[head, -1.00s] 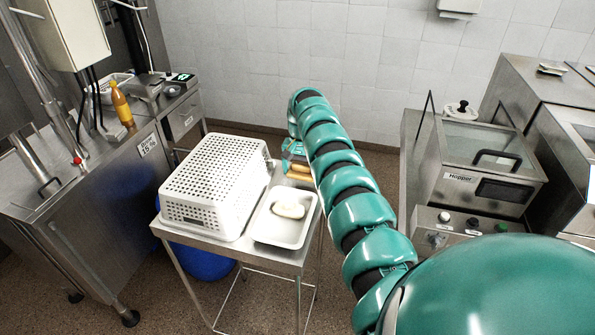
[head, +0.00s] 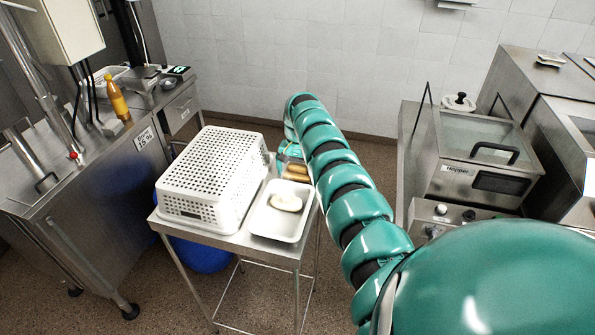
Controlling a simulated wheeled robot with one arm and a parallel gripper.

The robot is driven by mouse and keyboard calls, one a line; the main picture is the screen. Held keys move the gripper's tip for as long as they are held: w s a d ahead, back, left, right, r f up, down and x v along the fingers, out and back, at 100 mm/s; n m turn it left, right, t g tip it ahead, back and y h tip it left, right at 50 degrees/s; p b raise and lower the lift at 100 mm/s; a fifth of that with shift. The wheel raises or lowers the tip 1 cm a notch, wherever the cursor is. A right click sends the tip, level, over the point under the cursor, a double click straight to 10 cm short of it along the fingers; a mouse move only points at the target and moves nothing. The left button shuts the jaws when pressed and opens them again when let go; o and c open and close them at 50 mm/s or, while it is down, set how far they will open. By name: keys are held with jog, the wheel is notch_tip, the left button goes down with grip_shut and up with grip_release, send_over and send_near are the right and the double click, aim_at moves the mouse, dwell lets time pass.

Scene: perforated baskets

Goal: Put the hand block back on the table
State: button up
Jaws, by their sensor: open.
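A tan, wood-coloured block (head: 295,171) shows at the far right corner of the small steel table (head: 225,243), just left of my arm. It may be the hand block, but I cannot tell for sure. My teal gripper (head: 289,151) is open above and behind it, partly hidden by my arm. I cannot tell whether the block lies between the fingers or rests on the table.
An upturned white perforated basket (head: 211,175) fills the table's left side. A white tray (head: 268,233) with a pale lump (head: 286,202) takes the front right. A white, black-knobbed piece (head: 459,103) stands behind the hopper (head: 483,160). An orange bottle (head: 117,100) stands on the left counter.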

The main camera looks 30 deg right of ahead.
aim_at(298, 167)
jog(key=shift+d+r, duration=0.15)
jog(key=shift+r, duration=0.45)
notch_tip(298, 167, up, 11)
jog(key=b, duration=0.3)
jog(key=shift+b, duration=0.35)
